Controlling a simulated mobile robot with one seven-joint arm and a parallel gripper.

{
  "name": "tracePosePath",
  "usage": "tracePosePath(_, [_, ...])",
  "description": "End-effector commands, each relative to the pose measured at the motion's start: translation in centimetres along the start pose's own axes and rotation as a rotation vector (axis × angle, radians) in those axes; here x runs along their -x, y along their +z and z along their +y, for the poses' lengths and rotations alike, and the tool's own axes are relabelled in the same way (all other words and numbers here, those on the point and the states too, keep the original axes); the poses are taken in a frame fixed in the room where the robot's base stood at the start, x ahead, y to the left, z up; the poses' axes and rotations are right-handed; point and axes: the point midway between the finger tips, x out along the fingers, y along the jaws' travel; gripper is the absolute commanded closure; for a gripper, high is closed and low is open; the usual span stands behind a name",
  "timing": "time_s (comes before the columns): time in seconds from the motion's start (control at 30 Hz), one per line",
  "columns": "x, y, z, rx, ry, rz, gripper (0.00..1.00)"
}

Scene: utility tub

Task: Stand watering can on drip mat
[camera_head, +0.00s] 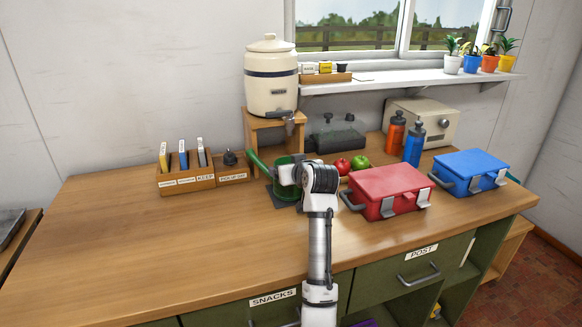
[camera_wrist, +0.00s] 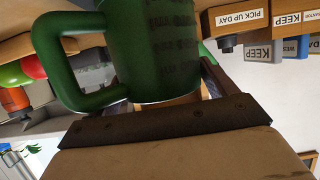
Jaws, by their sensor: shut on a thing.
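The green watering can (camera_head: 283,160) is in front of the drinks dispenser's wooden stand, its spout slanting up to the left. A dark drip mat (camera_head: 279,202) lies on the worktop under it. The can appears upright over the mat; I cannot tell whether its base touches it. My gripper (camera_head: 290,174) is at the can, shut on it. In the wrist view, the can's green body and looped handle (camera_wrist: 52,55) fill the upper middle, between the fingers of my gripper (camera_wrist: 165,88). My wrist hides part of the can and mat in the head view.
The cream dispenser (camera_head: 271,85) and its tap stand close behind the can. A labelled wooden rack (camera_head: 187,182) is to the left. A red apple (camera_head: 342,166), a green apple (camera_head: 360,161) and a red toolbox (camera_head: 388,192) are to the right. The front left worktop is clear.

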Motion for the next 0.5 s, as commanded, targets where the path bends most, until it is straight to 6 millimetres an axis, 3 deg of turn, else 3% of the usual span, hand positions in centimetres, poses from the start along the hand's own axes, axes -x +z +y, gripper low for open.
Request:
tracePosePath(0.2, [-0.11, 0.32, 0.02, 0.000, 0.000, 0.001, 0.44])
tracePosePath(0.23, [-0.10, 0.28, 0.02, 0.000, 0.000, 0.000, 0.12])
tracePosePath(0.33, [-0.09, 0.27, 0.02, 0.000, 0.000, 0.000, 0.00])
tracePosePath(0.5, [-0.09, 0.25, 0.02, 0.000, 0.000, 0.000, 0.00])
